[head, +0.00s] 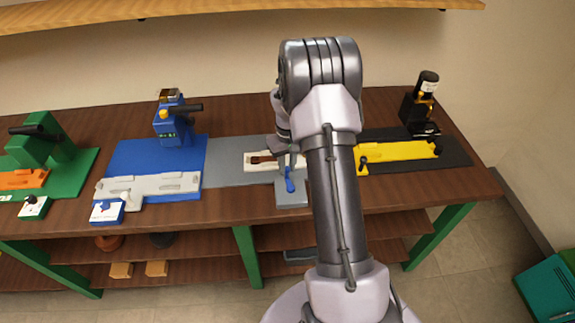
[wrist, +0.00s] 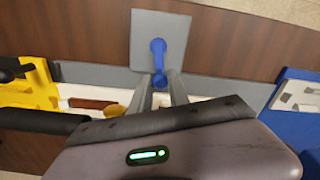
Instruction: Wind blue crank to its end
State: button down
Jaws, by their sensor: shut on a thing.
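The blue crank (head: 289,181) sits at the front of the grey station, on a light grey plate (head: 292,200). In the wrist view the crank (wrist: 158,50) has one round end on the plate (wrist: 175,22), and its other end lies between my fingertips. My gripper (wrist: 160,78) is shut on that near end of the crank. In the head view my arm hides most of the gripper and part of the station.
A white tray (head: 250,166) with a brown-handled piece (head: 263,157) lies behind the crank. A blue station (head: 150,155) stands left and a yellow fixture (head: 400,157) right. A green station (head: 60,160) is at the far left. A shelf (head: 230,8) hangs above.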

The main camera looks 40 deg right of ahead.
aim_at(288, 167)
jog(key=c, duration=1.3)
grip_release()
jog(key=shift+o, duration=0.2)
notch_tip(288, 167, up, 18)
jog(key=p, duration=0.4)
jog(key=shift+d+f, duration=0.15)
jog(key=shift+f, duration=0.1)
